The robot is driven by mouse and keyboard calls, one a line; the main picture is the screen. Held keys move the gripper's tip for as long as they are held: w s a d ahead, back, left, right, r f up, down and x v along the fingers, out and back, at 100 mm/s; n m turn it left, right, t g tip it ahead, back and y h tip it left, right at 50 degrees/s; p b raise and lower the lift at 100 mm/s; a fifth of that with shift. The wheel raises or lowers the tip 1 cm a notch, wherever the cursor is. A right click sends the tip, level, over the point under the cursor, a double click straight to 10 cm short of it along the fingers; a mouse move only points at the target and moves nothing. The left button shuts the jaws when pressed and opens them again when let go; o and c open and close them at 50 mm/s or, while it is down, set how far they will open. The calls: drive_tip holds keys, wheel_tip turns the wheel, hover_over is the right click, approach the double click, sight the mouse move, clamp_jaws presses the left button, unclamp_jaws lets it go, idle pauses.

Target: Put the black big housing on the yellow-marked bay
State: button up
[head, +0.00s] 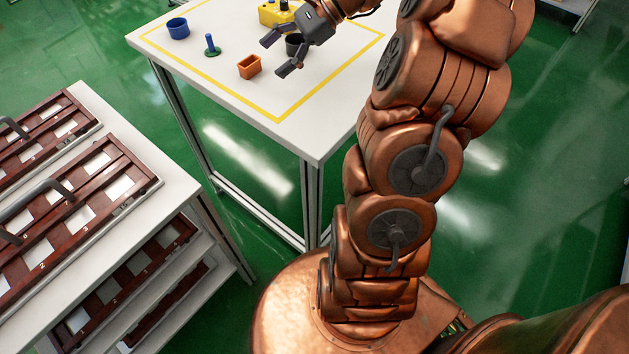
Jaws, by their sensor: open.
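A black round housing (292,42) stands on the white table at the top of the head view, partly hidden by my gripper. My gripper (276,56) is open above the table, its two fingers pointing to the lower left. In the picture the housing shows between the fingers, close to the palm; I cannot tell whether they touch it or how high they are above it. A yellow line (278,119) borders the area of the table where the parts stand. I cannot make out a yellow mark on any bay of the brown racks (130,160) at the left.
A white shelf unit (187,187) carries the racks with grey handles. Green floor lies between it and the table.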

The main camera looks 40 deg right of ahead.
drive_tip(key=s+a+f+n+g+h, duration=0.35)
drive_tip(key=s+a+n+g, duration=0.25)
drive_tip(key=s+a+n, duration=0.65)
drive_tip(key=s+f+n+h, duration=0.1)
drive_tip(key=s+n+h, duration=0.2)
drive_tip(key=s, duration=0.6)
drive_tip(key=s+a+f+n+h, duration=0.1)
drive_tip(key=s+f+n+h, duration=0.1)
drive_tip(key=s, duration=0.6)
drive_tip(key=shift+s+a+f+n+g+h, duration=0.2)
drive_tip(key=shift+s+f+n+g+h, duration=0.15)
drive_tip(key=shift+n+h, duration=0.5)
drive_tip(key=s+p+v, duration=0.3)
drive_tip(key=p+v, duration=0.9)
drive_tip(key=v, duration=0.1)
drive_tip(key=shift+w+r+p, duration=0.4)
drive_tip(key=shift+r, duration=0.15)
